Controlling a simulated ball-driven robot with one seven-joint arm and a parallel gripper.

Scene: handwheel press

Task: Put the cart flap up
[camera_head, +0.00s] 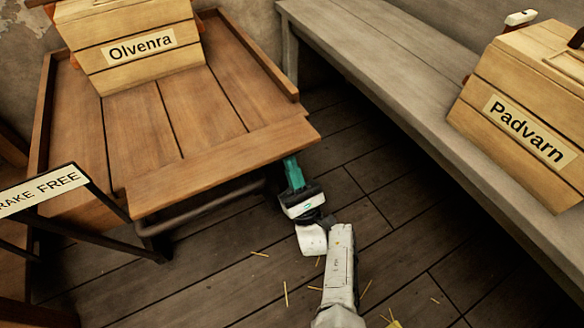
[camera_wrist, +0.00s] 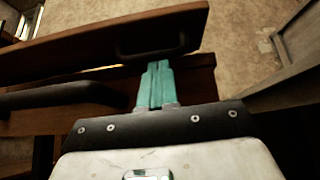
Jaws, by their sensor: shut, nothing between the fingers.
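The wooden cart (camera_head: 186,119) stands at the left in the head view. A broad board (camera_head: 225,165), which looks like its flap, runs along the near edge. I cannot tell its exact angle. In the wrist view, the board (camera_wrist: 100,46) crosses the upper left, with a dark handle (camera_wrist: 155,52) on it. My gripper (camera_head: 291,160) is at the board's right end, low beside or under it. Its teal fingers (camera_wrist: 156,84) are shut and empty, pointing toward the board. The head view hides the fingertips behind the board, and contact cannot be told.
A wooden box labelled Olvenra (camera_head: 140,46) sits on the cart bed. A dark-framed sign (camera_head: 42,193) reading "RAKE FREE" stands at the near left. A grey bench (camera_head: 400,85) at the right bears a box labelled Padvarn (camera_head: 527,130). Plank floor (camera_head: 400,200) lies between.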

